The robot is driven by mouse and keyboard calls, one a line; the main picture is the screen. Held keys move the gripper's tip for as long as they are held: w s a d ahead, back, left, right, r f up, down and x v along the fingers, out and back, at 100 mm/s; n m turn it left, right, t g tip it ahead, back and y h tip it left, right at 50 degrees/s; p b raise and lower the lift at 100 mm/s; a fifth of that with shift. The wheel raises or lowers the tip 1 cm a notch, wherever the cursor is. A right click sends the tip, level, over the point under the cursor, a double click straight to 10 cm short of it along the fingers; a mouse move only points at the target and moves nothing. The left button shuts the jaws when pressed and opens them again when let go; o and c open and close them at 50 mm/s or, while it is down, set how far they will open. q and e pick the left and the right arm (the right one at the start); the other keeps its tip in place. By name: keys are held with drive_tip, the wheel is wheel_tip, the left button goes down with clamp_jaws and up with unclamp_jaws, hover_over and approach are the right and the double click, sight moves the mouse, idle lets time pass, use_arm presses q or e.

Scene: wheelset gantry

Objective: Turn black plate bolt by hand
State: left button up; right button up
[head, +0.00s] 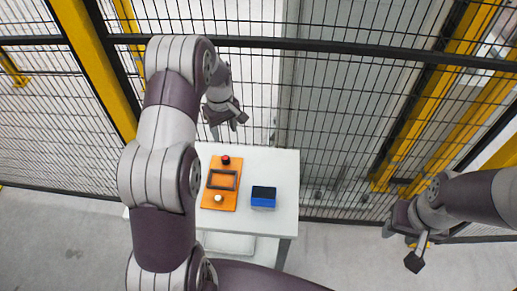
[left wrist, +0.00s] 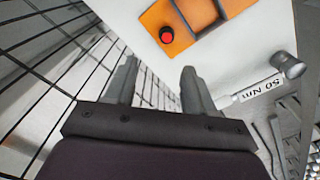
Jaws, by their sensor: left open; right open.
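An orange board (head: 211,201) lies on a white table, with a dark rectangular frame (head: 223,171) on it. A red knob with a dark base (head: 226,160) is at its far end and a pale round knob (head: 218,198) at its near end. I cannot make out a separate black plate bolt. My left gripper (head: 228,127) is above the table's far edge, beyond the red knob, open and empty; its two fingers (left wrist: 158,85) stand apart in the left wrist view, where the red knob (left wrist: 166,35) shows ahead of them. My right gripper (head: 405,250) is open and empty, far right of the table.
A blue box with a black top (head: 263,197) stands on the white table (head: 277,163), right of the board. Mesh fencing (head: 340,130) with yellow posts (head: 402,140) stands behind. Floor between table and right gripper is clear.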

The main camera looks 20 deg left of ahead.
sight(225, 158)
use_arm(q)
drive_tip(key=shift+n, duration=0.4)
drive_tip(key=f+p, duration=0.1)
drive_tip(key=f, duration=0.3)
drive_tip(key=f+p, duration=0.1)
drive_tip(key=f, duration=0.3)
drive_tip(key=s+f+p, duration=0.1)
drive_tip(key=f, duration=0.3)
drive_tip(key=shift+a+f+p, duration=0.1)
drive_tip(key=shift+a+p, duration=0.2)
drive_tip(key=shift+p, duration=0.05)
drive_tip(key=shift+f, duration=0.25)
drive_tip(key=shift+c, duration=0.3)
clamp_jaws()
